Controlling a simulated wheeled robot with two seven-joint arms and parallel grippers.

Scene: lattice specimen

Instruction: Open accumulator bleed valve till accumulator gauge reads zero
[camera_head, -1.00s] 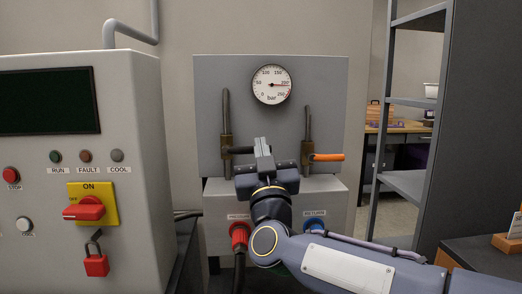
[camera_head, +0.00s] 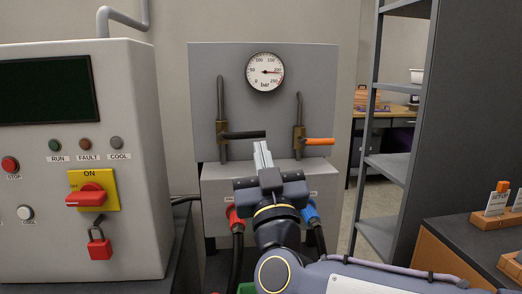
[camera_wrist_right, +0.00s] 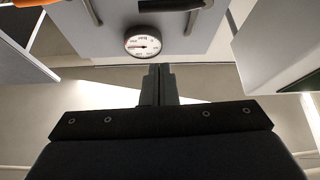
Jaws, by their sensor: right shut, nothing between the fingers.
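A round white bar gauge (camera_head: 265,72) is mounted at the top of a grey panel; its needle points right, near 200. Below it are two brass valves on pipes: the left has a black lever (camera_head: 243,135), the right an orange lever (camera_head: 319,141). Both levers lie roughly horizontal, pointing right. I see no label naming either valve. My right gripper (camera_head: 263,154) is shut and empty, its tips just below the black lever's free end in the head view. In the wrist view the shut fingers (camera_wrist_right: 160,80) point toward the gauge (camera_wrist_right: 143,41) and black lever (camera_wrist_right: 172,5). My left gripper is out of view.
A red hose fitting (camera_head: 235,218) and a blue one (camera_head: 310,211) sit low on the grey box under the panel. A control cabinet (camera_head: 135,160) with a red-yellow switch (camera_head: 92,193) and red padlock (camera_head: 99,244) stands left. A shelf rack (camera_head: 400,170) stands right.

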